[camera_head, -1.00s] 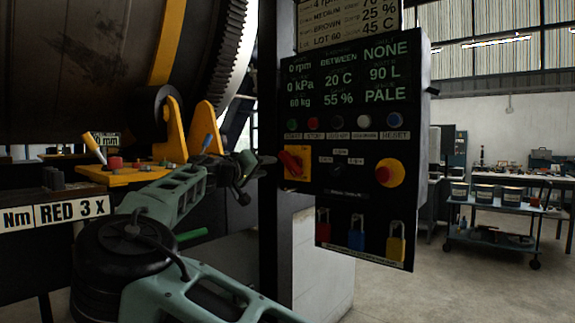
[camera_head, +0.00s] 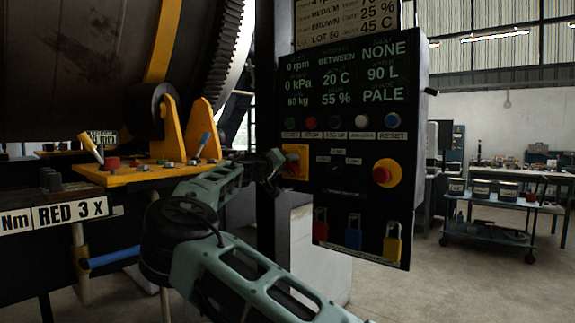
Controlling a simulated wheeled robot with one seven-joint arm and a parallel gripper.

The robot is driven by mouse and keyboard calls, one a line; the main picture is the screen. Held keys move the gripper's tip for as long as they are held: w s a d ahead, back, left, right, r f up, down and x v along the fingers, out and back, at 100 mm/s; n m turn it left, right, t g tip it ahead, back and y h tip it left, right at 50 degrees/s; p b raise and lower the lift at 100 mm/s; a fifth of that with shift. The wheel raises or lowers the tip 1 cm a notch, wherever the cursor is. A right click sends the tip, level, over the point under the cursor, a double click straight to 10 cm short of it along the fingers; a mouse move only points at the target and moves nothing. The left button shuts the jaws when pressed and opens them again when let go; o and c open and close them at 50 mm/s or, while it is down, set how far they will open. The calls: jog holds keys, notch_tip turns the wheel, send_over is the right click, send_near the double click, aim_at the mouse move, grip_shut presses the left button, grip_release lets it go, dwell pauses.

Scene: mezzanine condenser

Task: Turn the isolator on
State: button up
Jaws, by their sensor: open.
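The isolator (camera_head: 301,152) is a red rotary handle on a square yellow plate at the left edge of the black control panel (camera_head: 345,205). My gripper (camera_head: 281,167) is open at the isolator's left side and covers part of the plate and handle. The handle's angle is largely hidden. I cannot tell whether the fingers touch it.
A red emergency stop (camera_head: 383,173) on a yellow base sits right of the isolator. Coloured buttons line the panel above; red, blue and yellow padlocks (camera_head: 354,235) hang below. A large drum (camera_head: 80,60) with orange brackets stands left. Open floor and a trolley (camera_head: 490,225) lie right.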

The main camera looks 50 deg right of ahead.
grip_shut()
jog(key=n+p, duration=0.1)
jog(key=n, duration=0.3)
jog(key=shift+r, duration=0.1)
jog(key=n+p, duration=0.1)
jog(key=n, duration=0.3)
jog(key=shift+r+n+p, duration=0.1)
jog(key=shift+n+p, duration=0.2)
jog(key=shift+p, duration=0.05)
jog(key=n+p, duration=0.3)
jog(key=n, duration=0.2)
jog(key=shift+r, duration=0.1)
jog(key=shift+n+p, duration=1.35)
jog(key=shift+n, duration=0.75)
jog(key=shift+f, duration=0.2)
